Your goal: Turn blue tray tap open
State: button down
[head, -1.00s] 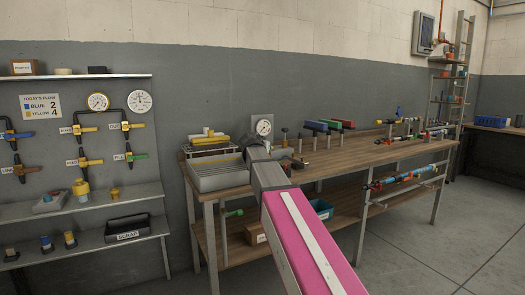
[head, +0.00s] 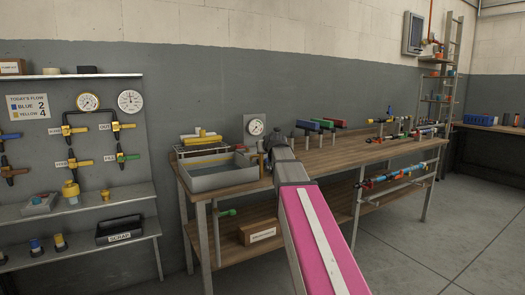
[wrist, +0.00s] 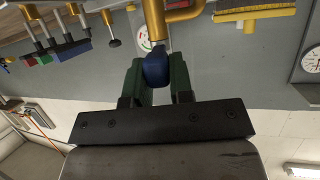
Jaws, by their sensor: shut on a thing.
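In the wrist view, the blue tap handle (wrist: 156,70) sits between the two green fingers of my gripper (wrist: 158,82), which is shut on it. The handle hangs on a brass tap pipe (wrist: 155,18). The wrist picture looks upside down. In the head view, a grey tray (head: 222,185) stands at the left end of the wooden bench. My pink arm reaches to the tray's right side and hides the tap handle and most of my gripper there.
A round gauge (head: 255,127) stands behind the tray, and a yellow-topped rack (head: 200,140) is at its back left. Coloured blocks (head: 310,124) stand on posts to the right. A cardboard box (head: 258,232) is on the lower shelf. A panel with pipes stands at the left.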

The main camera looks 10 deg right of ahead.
jog(key=shift+d+n+y, duration=0.25)
jog(key=shift+n+y, duration=0.25)
jog(key=shift+y, duration=0.1)
jog(key=shift+f, duration=0.1)
jog(key=c, duration=1)
grip_release()
jog(key=v, duration=1)
jog(key=shift+s+d+r, duration=0.25)
jog(key=shift+r, duration=0.05)
